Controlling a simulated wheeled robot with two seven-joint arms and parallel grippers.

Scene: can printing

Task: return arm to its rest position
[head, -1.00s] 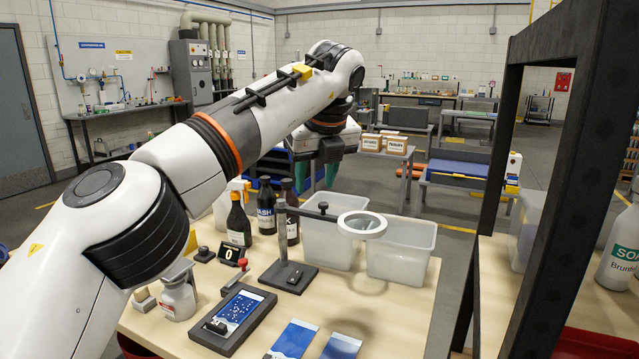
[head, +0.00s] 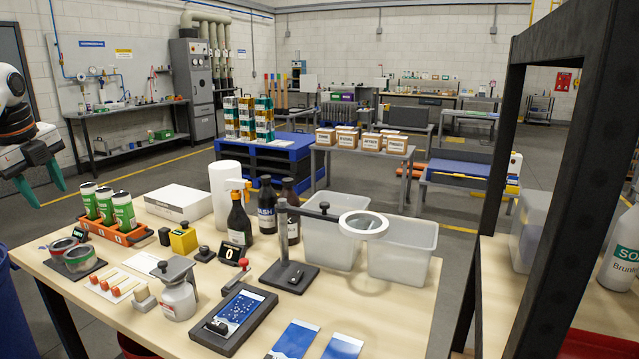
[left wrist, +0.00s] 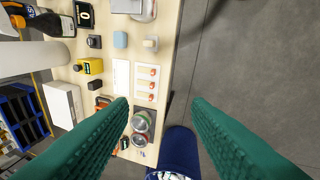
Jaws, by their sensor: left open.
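My left gripper (head: 40,184) is at the far left of the head view, off the table's left edge, with its green fingers apart and nothing between them. In the left wrist view the two green fingers (left wrist: 160,130) are spread wide, with floor and the table edge showing between them. The left arm is mostly out of the head view; only its wrist end shows at the left edge. My right gripper shows in neither view.
The wooden table (head: 408,325) holds an orange rack (head: 135,238) of green-labelled cans, dark bottles (head: 267,207), clear bins (head: 403,250) and a magnifier (head: 362,224). A black-framed shelf (head: 500,200) stands right. A blue bin (head: 10,305) stands below the gripper.

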